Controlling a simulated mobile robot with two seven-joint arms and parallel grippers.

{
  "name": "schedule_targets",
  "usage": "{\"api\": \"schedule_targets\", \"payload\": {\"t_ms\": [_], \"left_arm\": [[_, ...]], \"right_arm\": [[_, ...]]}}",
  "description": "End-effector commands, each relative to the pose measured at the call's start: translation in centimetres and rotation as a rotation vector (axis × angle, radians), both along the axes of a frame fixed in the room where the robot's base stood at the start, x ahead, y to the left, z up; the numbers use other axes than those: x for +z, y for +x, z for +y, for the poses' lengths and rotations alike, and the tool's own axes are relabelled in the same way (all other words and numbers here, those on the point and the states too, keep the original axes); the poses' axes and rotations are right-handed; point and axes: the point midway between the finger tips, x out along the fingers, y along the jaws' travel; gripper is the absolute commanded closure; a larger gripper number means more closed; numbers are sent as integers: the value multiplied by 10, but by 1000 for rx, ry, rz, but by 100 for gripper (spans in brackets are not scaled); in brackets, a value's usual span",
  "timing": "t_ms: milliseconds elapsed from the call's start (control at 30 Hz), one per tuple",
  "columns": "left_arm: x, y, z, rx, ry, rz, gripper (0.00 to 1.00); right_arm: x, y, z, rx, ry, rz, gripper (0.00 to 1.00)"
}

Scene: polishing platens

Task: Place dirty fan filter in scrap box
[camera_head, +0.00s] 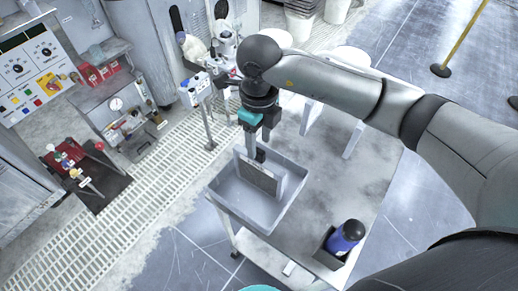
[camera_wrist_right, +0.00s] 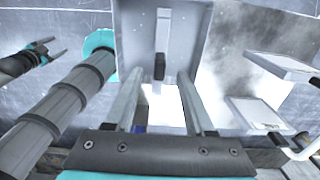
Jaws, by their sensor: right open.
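A flat panel with a grey face and a pale frame, likely the fan filter (camera_head: 258,178), stands on edge, slightly tilted, in a shallow grey box (camera_head: 285,213) in the head view. In the right wrist view the filter (camera_wrist_right: 163,30) is a narrow pale strip inside the box (camera_wrist_right: 130,35). My right gripper (camera_head: 256,150) is just above the filter, fingers apart and nothing held. In the right wrist view its fingers (camera_wrist_right: 161,76) point towards the box. My left gripper (camera_wrist_right: 52,47) shows small at the left there, fingers apart and empty, away from the box.
The box stands on a grey table (camera_head: 340,185). A blue bottle (camera_head: 345,237) sits in a dark holder at the table's near edge. White stools (camera_head: 350,60) stand beyond the table. A machine with a control panel (camera_head: 30,65) is at the left.

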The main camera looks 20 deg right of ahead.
Motion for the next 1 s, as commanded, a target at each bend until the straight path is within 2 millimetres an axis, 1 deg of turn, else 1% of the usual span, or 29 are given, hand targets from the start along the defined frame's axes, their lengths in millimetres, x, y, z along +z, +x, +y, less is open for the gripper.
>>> {"api": "schedule_targets", "payload": {"t_ms": [33,200,300,400,533,1000], "left_arm": [[0,0,0,0,0,1,26],[0,0,0,0,0,1,26],[0,0,0,1,0,0,26],[0,0,0,1,0,0,26],[0,0,0,1,0,0,26],[0,0,0,1,0,-1,26]], "right_arm": [[13,1,0,3,0,-5,46],[47,1,0,3,-1,-4,46],[61,1,0,1,1,-3,46],[69,0,0,2,0,0,46],[74,0,0,1,0,0,46],[73,0,0,1,-1,1,46]]}}
